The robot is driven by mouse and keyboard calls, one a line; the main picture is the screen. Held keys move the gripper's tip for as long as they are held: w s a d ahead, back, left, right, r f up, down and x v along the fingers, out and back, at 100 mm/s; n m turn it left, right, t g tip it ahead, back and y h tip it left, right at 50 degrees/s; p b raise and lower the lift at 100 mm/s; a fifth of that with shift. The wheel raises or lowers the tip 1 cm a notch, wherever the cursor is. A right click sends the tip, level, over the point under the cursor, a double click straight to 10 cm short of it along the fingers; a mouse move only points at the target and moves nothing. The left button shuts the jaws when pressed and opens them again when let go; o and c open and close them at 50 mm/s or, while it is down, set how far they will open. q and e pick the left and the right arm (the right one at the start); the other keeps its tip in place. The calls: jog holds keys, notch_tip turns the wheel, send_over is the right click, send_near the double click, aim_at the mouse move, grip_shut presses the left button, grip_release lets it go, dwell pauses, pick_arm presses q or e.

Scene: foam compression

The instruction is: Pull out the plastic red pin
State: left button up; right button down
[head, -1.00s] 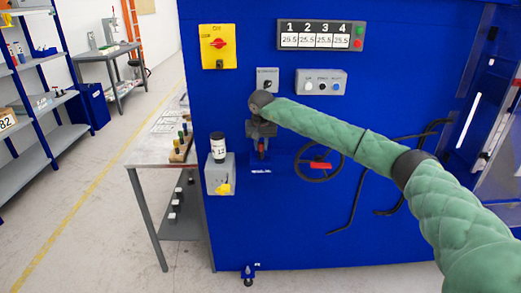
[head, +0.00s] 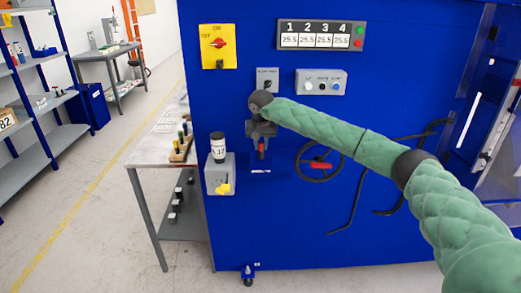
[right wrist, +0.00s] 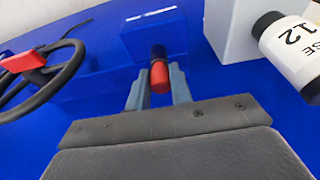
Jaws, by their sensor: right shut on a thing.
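The red plastic pin (right wrist: 159,77) shows in the right wrist view as a short red cylinder with a dark end, against the blue machine. My right gripper (right wrist: 158,88) is shut on the pin, with one grey finger on each side of it. In the head view my right gripper (head: 261,150) is at the blue machine front, left of the black handwheel. The pin is small and mostly hidden by the gripper there. My left gripper is not in view.
The handwheel (head: 319,160) with a red handle is close on the right. A grey box (head: 219,183) with a yellow part, carrying a labelled bottle (head: 218,150), is close on the left. Control panels (head: 321,82) are above. A grey table (head: 160,152) stands left of the machine.

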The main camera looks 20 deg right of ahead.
aim_at(261, 142)
jog(key=shift+w+v, duration=0.2)
jog(key=shift+v, duration=0.65)
jog(key=shift+w+v, duration=0.2)
jog(key=shift+v, duration=0.65)
dwell(0.6)
jog(key=shift+d+r, duration=0.1)
jog(key=shift+r, duration=0.1)
jog(key=shift+w+p+v, duration=0.25)
jog(key=shift+p+v, duration=0.2)
jog(key=shift+v, duration=0.7)
jog(key=shift+w+p+v, duration=0.25)
jog(key=shift+p+v, duration=0.15)
jog(key=shift+v, duration=0.8)
jog(key=shift+d+r, duration=0.1)
jog(key=shift+d, duration=0.1)
